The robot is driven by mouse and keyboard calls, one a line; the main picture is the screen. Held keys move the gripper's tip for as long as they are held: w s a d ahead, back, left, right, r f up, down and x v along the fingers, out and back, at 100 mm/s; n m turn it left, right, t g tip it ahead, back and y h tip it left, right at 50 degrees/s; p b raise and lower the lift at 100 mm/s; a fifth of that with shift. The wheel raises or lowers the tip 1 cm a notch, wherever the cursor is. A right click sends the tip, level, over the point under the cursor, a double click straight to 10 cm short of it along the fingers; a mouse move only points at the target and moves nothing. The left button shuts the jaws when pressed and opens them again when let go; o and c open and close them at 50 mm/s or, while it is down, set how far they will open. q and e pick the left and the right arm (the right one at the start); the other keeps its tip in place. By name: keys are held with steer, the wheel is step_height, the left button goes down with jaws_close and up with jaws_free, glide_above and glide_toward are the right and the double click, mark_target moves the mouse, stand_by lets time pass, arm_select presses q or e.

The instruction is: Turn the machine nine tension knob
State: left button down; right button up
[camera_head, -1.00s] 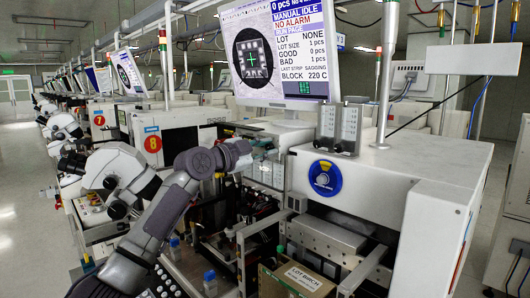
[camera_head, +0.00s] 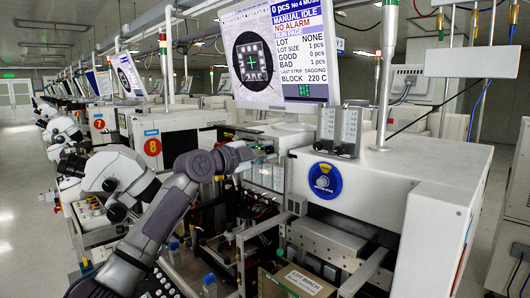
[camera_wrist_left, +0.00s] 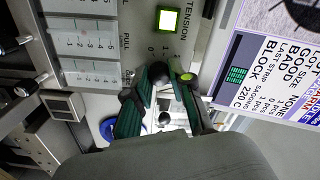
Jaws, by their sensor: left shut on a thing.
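The tension knob (camera_wrist_left: 158,72) is a small dark round knob on the machine's grey panel, beside the printed word TENSION. My left gripper (camera_wrist_left: 161,80) is shut on it, one green-padded finger on each side. In the head view my left gripper (camera_head: 267,151) reaches the machine front below the monitor; the fingertips are small there and the knob cannot be made out. My right gripper is in neither view.
A lit green square button (camera_wrist_left: 167,19) and flow gauges (camera_wrist_left: 85,55) are close to the fingers. The monitor (camera_head: 280,52) hangs just above the hand. A carton marked LOT BIRCH (camera_head: 297,281) stands below.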

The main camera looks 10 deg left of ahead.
arm_select(q)
steer(key=c, duration=1)
jaws_free()
steer(key=shift+s, duration=0.1)
steer(key=v, duration=1.2)
steer(key=shift+f, duration=0.1)
